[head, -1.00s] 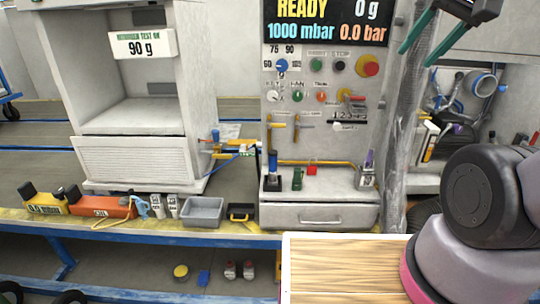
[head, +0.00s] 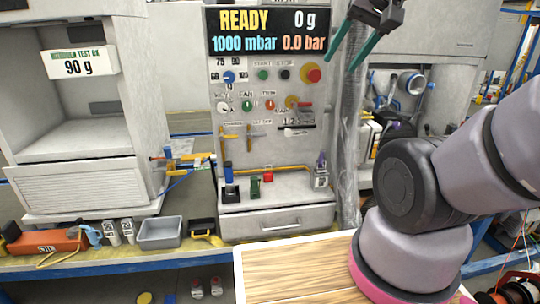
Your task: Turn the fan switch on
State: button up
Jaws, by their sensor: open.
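The fan switch is a small green knob (head: 247,105) under the FAN label on the grey control panel (head: 222,150). It is in plain view in the head view, left of the panel's middle. My gripper (head: 342,62) is at the top, right of the READY display, with its two teal fingers apart and nothing between them. It is up and to the right of the green knob and clear of it in the picture. The knob's exact turn is too small to read.
A blue knob (head: 229,77), a red knob (head: 270,105) and a red stop button (head: 312,74) sit around the fan knob. A plastic-wrapped column (head: 348,150) stands right of the panel. A wooden board (head: 300,272) lies in front.

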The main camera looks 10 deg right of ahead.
aim_at(248, 106)
jog(key=i+j, duration=0.1)
jog(key=j, duration=0.35)
jog(key=i+j, duration=0.1)
jog(key=j, duration=0.4)
jog(key=i+j, duration=0.15)
jog(key=j, duration=0.3)
jog(key=i+j, duration=0.1)
jog(key=j, duration=0.35)
jog(key=z, duration=0.05)
